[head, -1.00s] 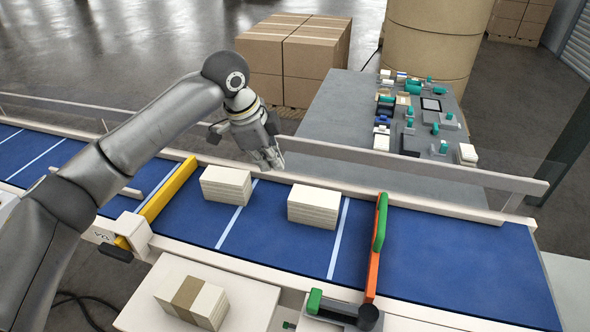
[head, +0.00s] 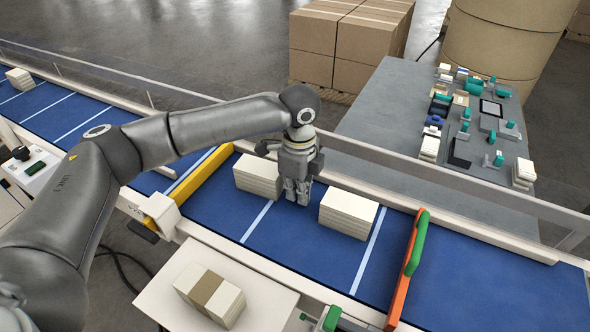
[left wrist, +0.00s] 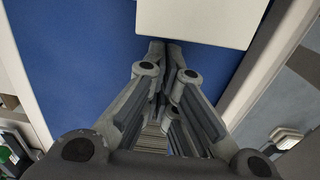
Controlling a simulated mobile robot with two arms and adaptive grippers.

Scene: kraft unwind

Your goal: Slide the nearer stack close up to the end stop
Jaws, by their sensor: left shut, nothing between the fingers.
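Two pale paper stacks sit on the blue belt in the head view: a left stack (head: 258,176) near the yellow bar (head: 197,184), and a right stack (head: 347,213) near the orange bar with a green handle (head: 408,255). There is a belt gap between the right stack and the orange bar. I cannot tell which bar is the end stop. My left gripper (head: 297,199) is shut and empty, pointing down between the stacks. In the left wrist view, its fingertips (left wrist: 166,44) are at the edge of a pale stack (left wrist: 195,20); contact is unclear. My right gripper is out of view.
Pale side rails (head: 455,223) border the belt. A banded stack (head: 209,296) lies on a white side table (head: 262,310) in front. A grey table (head: 390,120) with small parts stands behind. Another stack (head: 20,79) is far left. The belt beyond the orange bar is clear.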

